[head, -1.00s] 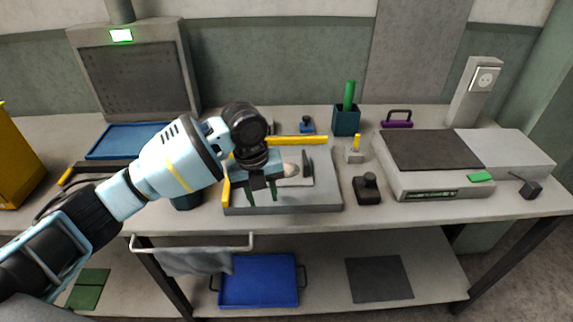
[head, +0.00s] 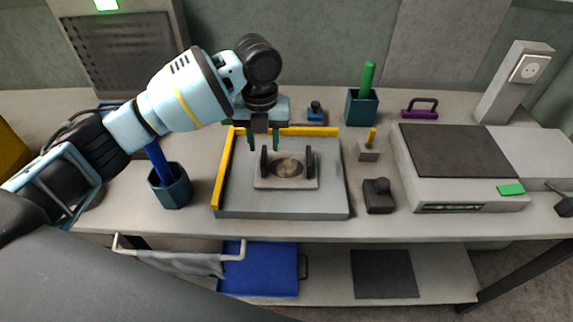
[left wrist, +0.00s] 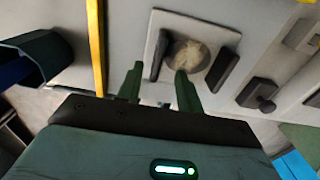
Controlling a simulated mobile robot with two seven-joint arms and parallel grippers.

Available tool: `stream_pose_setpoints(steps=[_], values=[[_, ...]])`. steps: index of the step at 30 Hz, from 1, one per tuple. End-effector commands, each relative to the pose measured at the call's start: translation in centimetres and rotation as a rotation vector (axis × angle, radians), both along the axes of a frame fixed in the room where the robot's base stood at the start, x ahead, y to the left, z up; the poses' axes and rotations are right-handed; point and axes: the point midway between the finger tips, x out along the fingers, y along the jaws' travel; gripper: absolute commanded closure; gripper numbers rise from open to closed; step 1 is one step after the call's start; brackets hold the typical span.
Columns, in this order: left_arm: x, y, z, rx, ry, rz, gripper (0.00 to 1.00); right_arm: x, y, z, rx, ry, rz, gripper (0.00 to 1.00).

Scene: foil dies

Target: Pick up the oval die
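The oval die appears to be the pale square plate with an oval, mottled tan face (head: 289,168) between two dark upright side grips. It lies on the grey bed with yellow edge strips (head: 235,208). The die also shows in the left wrist view (left wrist: 187,54), just beyond my fingertips. My left gripper (head: 264,143) is open and empty, its two green fingers pointing down over the bed's back part, behind the die in the head view. The fingers also show apart in the left wrist view (left wrist: 158,84). My right gripper is not in view.
A dark teal cup (head: 171,188) with a blue rod stands left of the bed. A black knobbed block (head: 378,200), a small yellow-pegged block (head: 368,151) and a flat grey machine (head: 450,195) stand to the right. A blue knobbed block (head: 315,115) is behind.

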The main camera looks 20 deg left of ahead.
Motion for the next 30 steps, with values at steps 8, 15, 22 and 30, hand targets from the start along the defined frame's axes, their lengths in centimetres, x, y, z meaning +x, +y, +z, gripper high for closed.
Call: stream_pose_setpoints(steps=[8, 15, 22, 30], values=[[-0.1, 0.1, -1.3, 0.001, -0.001, 0.001, 0.64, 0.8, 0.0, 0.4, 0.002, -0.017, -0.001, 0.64], [-0.3, 0.4, -4.5, 0.002, 0.001, 0.001, 0.64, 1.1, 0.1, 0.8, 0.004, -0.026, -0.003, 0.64], [-0.2, 0.4, -6.0, 0.002, -0.002, 0.000, 0.64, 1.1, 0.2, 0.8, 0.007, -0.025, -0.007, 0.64], [-0.2, 0.4, -6.0, 0.001, -0.002, 0.000, 0.75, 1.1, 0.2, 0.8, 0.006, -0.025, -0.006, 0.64]])
